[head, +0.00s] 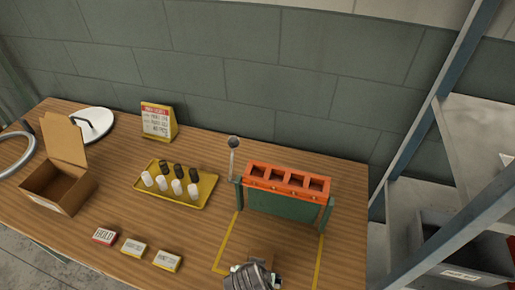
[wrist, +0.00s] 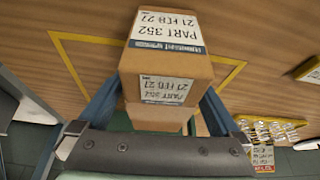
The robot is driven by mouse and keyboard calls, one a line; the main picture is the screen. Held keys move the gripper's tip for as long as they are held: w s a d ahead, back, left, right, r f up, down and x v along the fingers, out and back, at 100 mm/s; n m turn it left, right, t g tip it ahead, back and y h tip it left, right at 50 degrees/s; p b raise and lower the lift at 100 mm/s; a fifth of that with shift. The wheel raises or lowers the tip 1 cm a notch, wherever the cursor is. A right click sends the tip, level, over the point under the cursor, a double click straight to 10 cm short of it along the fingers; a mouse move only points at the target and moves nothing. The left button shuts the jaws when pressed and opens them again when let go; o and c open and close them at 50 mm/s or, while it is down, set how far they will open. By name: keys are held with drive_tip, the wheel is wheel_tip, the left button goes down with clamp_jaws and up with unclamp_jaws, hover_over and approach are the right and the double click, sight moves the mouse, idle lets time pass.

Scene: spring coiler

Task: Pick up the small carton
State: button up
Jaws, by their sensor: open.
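The small carton (wrist: 165,70) is a brown box with white labels reading PART 352 and 21 FEB 27, seen close up in the wrist view. My gripper (wrist: 164,98) is open, with one blue-grey finger on each side of the carton. I cannot tell whether either finger touches it. In the head view my gripper (head: 254,276) is at the bottom edge, by the yellow outline on the table; a bit of brown cardboard (head: 259,262) shows beside it, mostly hidden.
A green stand with an orange slotted top (head: 288,180) and a lever is behind my gripper. To the left are a yellow tray (head: 206,201) of cylinders, small label blocks (head: 134,247), a yellow sign (head: 158,121) and an open box (head: 42,205). A shelf (head: 405,210) stands right.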

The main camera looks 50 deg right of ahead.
drive_tip(key=shift+x, duration=0.75)
drive_tip(key=shift+f, duration=0.25)
drive_tip(key=shift+r, duration=0.1)
clamp_jaws()
idle(0.4)
